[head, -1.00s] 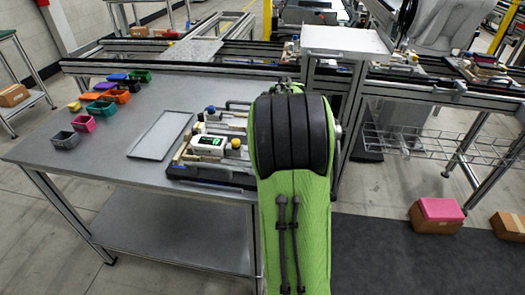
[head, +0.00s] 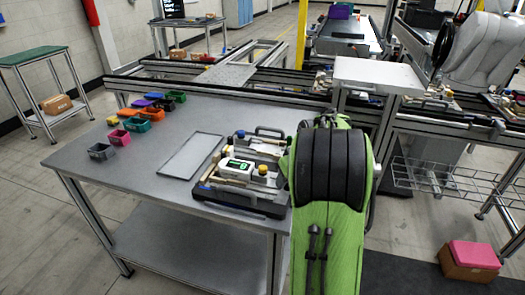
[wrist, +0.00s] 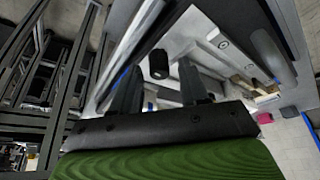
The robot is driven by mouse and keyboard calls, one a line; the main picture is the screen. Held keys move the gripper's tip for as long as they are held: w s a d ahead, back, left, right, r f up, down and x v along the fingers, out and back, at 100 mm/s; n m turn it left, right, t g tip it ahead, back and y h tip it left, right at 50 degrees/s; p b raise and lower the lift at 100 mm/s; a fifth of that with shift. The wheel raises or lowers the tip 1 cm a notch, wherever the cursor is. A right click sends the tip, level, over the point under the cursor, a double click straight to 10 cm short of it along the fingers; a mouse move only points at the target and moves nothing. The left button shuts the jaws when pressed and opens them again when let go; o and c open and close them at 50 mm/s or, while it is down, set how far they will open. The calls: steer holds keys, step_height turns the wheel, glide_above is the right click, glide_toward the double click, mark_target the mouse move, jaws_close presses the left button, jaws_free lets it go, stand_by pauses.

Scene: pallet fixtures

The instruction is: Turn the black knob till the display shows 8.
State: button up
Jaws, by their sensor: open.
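The display (head: 238,165) is a white box with a dark screen on the pallet fixture (head: 247,204), in the head view. Its green digit is too small to read surely. The black knob (wrist: 158,63) shows in the wrist view as a short dark cylinder on the grey fixture. My gripper (wrist: 157,75) is open, with one dark finger on each side of the knob's lower edge in the picture. I cannot tell whether either finger touches it. In the head view my green and black arm hides the knob and the gripper.
The grey table (head: 140,160) holds a flat grey tray (head: 191,156) and several small coloured bins (head: 152,114) left of the fixture. A yellow-topped knob (head: 263,169) stands near the display. A white raised stand (head: 377,74) rises behind my arm.

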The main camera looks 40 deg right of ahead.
steer(key=n+y, duration=0.1)
steer(key=n, duration=0.1)
steer(key=n+p, duration=0.1)
steer(key=n, duration=0.1)
steer(key=shift+s+d+y, duration=0.1)
steer(key=shift+d+y, duration=0.1)
steer(key=shift+y, duration=0.2)
steer(key=n+p, duration=0.1)
steer(key=n, duration=0.1)
steer(key=n+g+y+p, duration=0.1)
steer(key=n, duration=0.1)
steer(key=shift+d+r+n, duration=0.15)
steer(key=shift+n, duration=0.25)
steer(key=w+p+v, duration=0.1)
steer(key=p+v, duration=0.9)
steer(key=v, duration=0.6)
steer(key=a+r+m, duration=0.1)
steer(key=a+r, duration=0.2)
steer(key=a, duration=0.4)
steer(key=s+a+r+m, duration=0.1)
steer(key=a+r, duration=0.2)
steer(key=a, duration=0.4)
steer(key=a+r+m, duration=0.1)
steer(key=a+r, duration=0.2)
steer(key=a, duration=0.5)
steer(key=shift+r+m+t+h, duration=0.3)
steer(key=shift+m+t+h, duration=0.1)
steer(key=shift+s, duration=0.15)
